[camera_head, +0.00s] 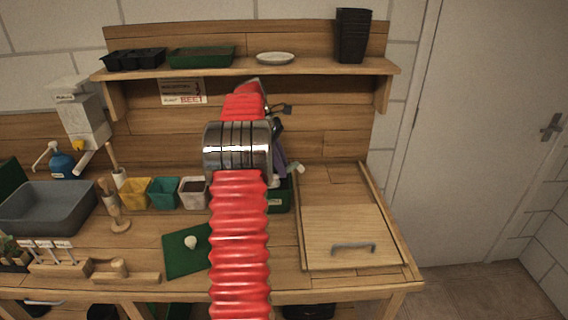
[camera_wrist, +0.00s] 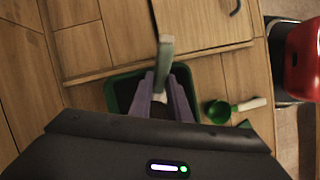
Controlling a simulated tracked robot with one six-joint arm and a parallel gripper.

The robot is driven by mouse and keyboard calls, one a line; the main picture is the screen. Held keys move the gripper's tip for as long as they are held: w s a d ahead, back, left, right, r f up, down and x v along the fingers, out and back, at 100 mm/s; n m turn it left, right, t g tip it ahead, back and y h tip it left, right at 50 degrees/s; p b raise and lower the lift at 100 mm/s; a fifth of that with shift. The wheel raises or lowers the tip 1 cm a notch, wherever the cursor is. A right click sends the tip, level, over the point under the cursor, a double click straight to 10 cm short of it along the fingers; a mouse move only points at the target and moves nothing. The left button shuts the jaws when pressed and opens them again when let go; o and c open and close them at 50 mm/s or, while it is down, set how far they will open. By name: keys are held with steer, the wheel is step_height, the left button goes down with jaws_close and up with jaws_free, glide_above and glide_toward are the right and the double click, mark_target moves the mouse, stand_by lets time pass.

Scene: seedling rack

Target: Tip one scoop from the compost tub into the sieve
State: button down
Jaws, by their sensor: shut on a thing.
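My gripper (camera_wrist: 161,84) has purple fingers shut on a pale handle (camera_wrist: 166,48), which I take to be the scoop's. It is over a dark green tub (camera_wrist: 118,97), apparently the compost tub; the scoop's head and the tub's contents are mostly hidden. In the head view, my gripper (camera_head: 280,158) is largely behind my red arm, and the tub (camera_head: 279,201) shows just below it. A round green cup-like thing (camera_wrist: 216,112) with a pale handle lies right of the tub in the wrist view; I cannot tell whether it is the sieve.
Yellow (camera_head: 135,194), teal (camera_head: 163,193) and pale (camera_head: 193,193) pots stand left of my arm. A green mat (camera_head: 178,262) lies in front. A wooden lid (camera_head: 350,224) with a grey handle covers the right side. A shelf (camera_head: 215,72) runs above.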

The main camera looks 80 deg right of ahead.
steer(key=shift+w+f, duration=0.3)
steer(key=shift+f, duration=0.4)
steer(key=shift+w+d+f+t, duration=0.1)
steer(key=shift+w+f+t, duration=0.05)
steer(key=shift+w+t, duration=0.4)
steer(key=t, duration=0.1)
steer(key=s+f+t, duration=0.1)
steer(key=t, duration=0.1)
steer(key=shift+s+t+h, duration=0.25)
steer(key=shift+s+h, duration=0.05)
steer(key=shift+r, duration=0.1)
steer(key=shift+s+a+r+t, duration=0.1)
steer(key=shift+s+r+t, duration=0.3)
steer(key=shift+r, duration=0.4)
steer(key=shift+s+a+r+t, duration=0.1)
steer(key=shift+s+r+t, duration=0.15)
steer(key=shift+r+t, duration=0.45)
steer(key=shift+s+a+r+t, duration=0.1)
steer(key=shift+s+r+t, duration=0.25)
steer(key=shift+r, duration=0.6)
steer(key=shift+t+h, duration=0.3)
steer(key=shift+t, duration=0.45)
steer(key=shift+v, duration=2.2)
steer(key=shift+w+r, duration=0.1)
steer(key=shift+w, duration=0.1)
